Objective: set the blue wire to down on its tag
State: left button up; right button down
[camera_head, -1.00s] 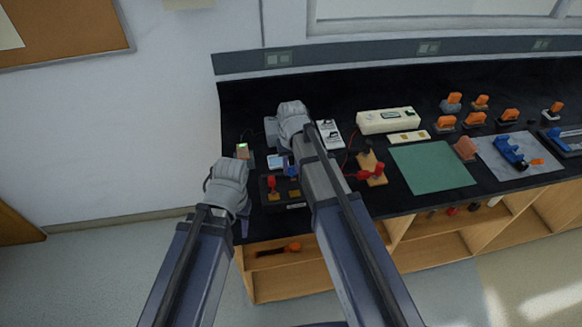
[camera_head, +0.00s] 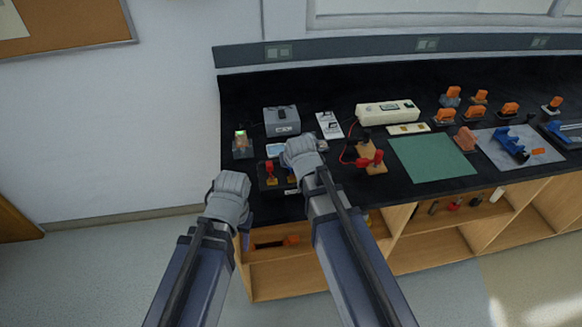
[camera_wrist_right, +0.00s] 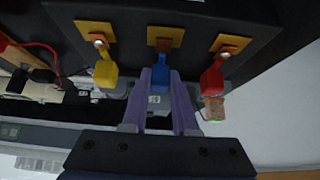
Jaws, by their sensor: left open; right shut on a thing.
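In the right wrist view, a black block (camera_wrist_right: 198,17) carries three orange-yellow tags in a row. The blue wire (camera_wrist_right: 160,76) has its blue end at the middle tag (camera_wrist_right: 165,32), between the yellow end (camera_wrist_right: 105,72) and the red end (camera_wrist_right: 212,79). My right gripper (camera_wrist_right: 160,83) is shut on the blue end, with one purple finger on each side. In the head view, my right gripper (camera_head: 303,158) is over the block and hides the blue end; the red end (camera_head: 269,167) shows beside it. My left gripper (camera_head: 243,232) is open and empty, off the bench's front edge.
A grey box (camera_head: 281,123) and a small device with a green light (camera_head: 241,146) stand behind the block. A wooden base with red parts (camera_head: 371,160) stands to its right, then a green mat (camera_head: 430,158). Open shelves are below the bench.

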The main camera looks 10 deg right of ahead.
jog(key=shift+s, duration=0.1)
dwell(0.4)
jog(key=c, duration=0.7)
grip_release()
jog(key=p+v, duration=0.6)
jog(key=v, duration=0.2)
jog(key=shift+f, duration=0.2)
jog(key=shift+a, duration=0.1)
